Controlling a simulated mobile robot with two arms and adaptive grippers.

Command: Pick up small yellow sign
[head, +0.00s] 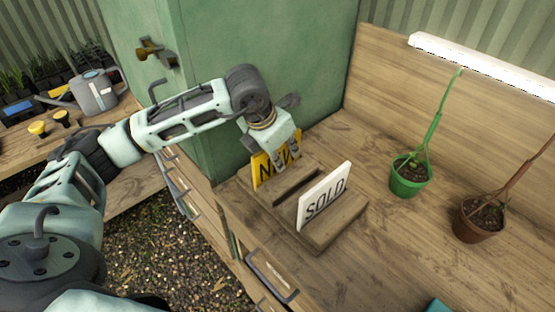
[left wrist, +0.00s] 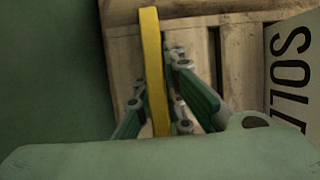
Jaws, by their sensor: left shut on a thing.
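The small yellow sign (head: 263,170) with dark letters, partly covered by my gripper, stands upright at the left end of a wooden holder (head: 327,233) on the bench. My left gripper (head: 276,165) is shut on it from above. In the left wrist view the sign (left wrist: 154,72) shows edge-on as a yellow strip between the two fingers (left wrist: 160,115). I cannot tell whether its lower edge still touches the holder. A white sign reading SOLD (head: 324,196) stands in the holder to the right. My right gripper is not in view.
A green cabinet (head: 300,60) stands close behind and left of the sign. A green pot (head: 409,178) and a brown pot (head: 478,218) with plants stand on the bench (head: 390,260) to the right. A grey watering can (head: 95,92) is far left.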

